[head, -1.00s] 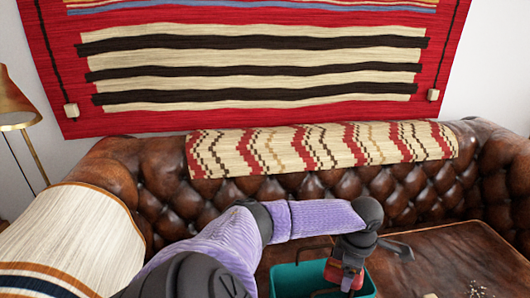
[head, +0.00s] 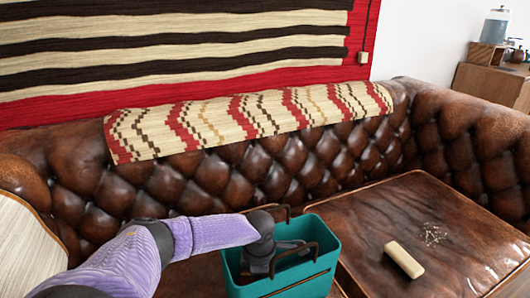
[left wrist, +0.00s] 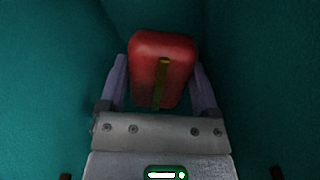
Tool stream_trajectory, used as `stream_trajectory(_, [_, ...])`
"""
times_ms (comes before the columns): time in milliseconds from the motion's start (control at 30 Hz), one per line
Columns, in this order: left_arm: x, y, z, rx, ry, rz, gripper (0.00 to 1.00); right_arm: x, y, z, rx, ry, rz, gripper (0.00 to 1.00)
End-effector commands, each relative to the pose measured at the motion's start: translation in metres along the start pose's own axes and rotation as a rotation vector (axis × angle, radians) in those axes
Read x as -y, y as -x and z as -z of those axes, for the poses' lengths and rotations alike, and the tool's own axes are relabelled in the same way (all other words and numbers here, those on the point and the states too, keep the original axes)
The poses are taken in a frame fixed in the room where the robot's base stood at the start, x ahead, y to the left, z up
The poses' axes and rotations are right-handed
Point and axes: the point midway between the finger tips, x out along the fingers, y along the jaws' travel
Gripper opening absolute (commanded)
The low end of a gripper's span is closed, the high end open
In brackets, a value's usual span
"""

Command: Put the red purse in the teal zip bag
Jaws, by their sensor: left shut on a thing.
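The teal bag (head: 326,243) stands open on the brown leather sofa in the head view, with two dark brown handles. My left gripper (head: 259,264) reaches down through the bag's open top. In the left wrist view the left gripper (left wrist: 159,78) is shut on the red purse (left wrist: 178,55), with a finger at each side. The purse has rounded corners and an olive-yellow strip down its middle. Teal walls surround it there. Whether it touches the bag's floor I cannot tell. The purse is hidden in the head view. My right gripper is not in view.
The sofa seat (head: 385,215) right of the bag holds a cream block (head: 404,260) and a small scatter of thin bits (head: 432,234). A patterned woven runner (head: 250,115) lies over the tufted sofa back. A striped cloth (head: 25,250) covers the left arm.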

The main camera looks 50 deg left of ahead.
Motion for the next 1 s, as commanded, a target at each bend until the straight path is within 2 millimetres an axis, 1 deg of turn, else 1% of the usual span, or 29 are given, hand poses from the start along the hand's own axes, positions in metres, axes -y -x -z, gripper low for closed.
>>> stream_trajectory(33, [0.001,-0.023,0.001,-0.007,0.0,0.005,0.19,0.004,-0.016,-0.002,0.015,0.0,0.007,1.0])
stream_trajectory(100, [0.0,-0.033,0.001,-0.006,0.0,0.003,0.19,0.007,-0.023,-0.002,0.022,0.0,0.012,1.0])
stream_trajectory(267, [0.0,-0.046,0.0,-0.003,0.0,0.001,0.19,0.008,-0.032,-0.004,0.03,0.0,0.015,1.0])
stream_trajectory(400, [0.0,-0.077,0.001,-0.006,0.0,0.004,0.19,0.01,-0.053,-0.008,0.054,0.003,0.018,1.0])
stream_trajectory(433, [0.0,-0.082,0.001,-0.006,0.0,0.004,0.19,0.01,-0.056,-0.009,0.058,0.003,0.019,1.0])
stream_trajectory(467, [0.0,-0.085,0.001,-0.005,0.0,0.004,0.19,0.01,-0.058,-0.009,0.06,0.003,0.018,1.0])
stream_trajectory(533, [0.0,-0.081,0.0,0.0,0.0,0.0,0.18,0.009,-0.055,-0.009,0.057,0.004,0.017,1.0])
stream_trajectory(567, [0.0,-0.079,0.0,0.001,0.0,0.0,0.08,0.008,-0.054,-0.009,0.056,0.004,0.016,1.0])
stream_trajectory(667, [0.0,-0.078,0.0,0.001,0.0,-0.001,0.09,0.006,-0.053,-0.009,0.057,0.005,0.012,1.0])
stream_trajectory(800, [-0.001,-0.082,0.0,0.001,0.001,-0.001,0.09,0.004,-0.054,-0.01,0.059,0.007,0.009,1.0])
stream_trajectory(833, [-0.001,-0.081,0.0,0.001,0.0,-0.002,0.86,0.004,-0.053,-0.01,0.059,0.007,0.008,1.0])
stream_trajectory(900, [-0.001,-0.081,0.0,0.001,0.0,-0.002,1.0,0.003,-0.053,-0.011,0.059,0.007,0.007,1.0])
stream_trajectory(1000, [-0.001,-0.081,0.0,0.001,0.0,-0.001,1.0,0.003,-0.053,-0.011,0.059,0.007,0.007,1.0])
